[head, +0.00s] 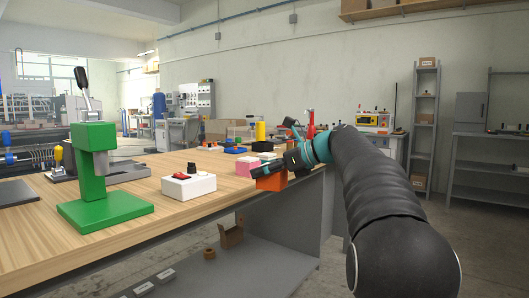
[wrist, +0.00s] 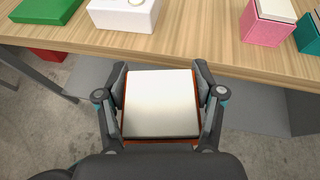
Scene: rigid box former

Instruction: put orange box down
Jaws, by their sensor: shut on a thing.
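The orange box (head: 270,183) is held in my gripper (head: 288,165) at the front edge of the wooden table. In the wrist view the box (wrist: 160,105) has a pale grey top with an orange rim. My gripper (wrist: 160,72) is shut on it, one finger on its left side and one on its right. In that view the box appears just off the near table edge, with the floor and lower shelf behind it. The box's underside is hidden.
A pink box (head: 246,168) and a white box with a red part on top (head: 188,186) stand on the table (head: 150,215). A green press (head: 95,180) stands at left. In the wrist view a teal box (wrist: 309,36) is right of the pink one. Bare tabletop lies between the white and pink boxes.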

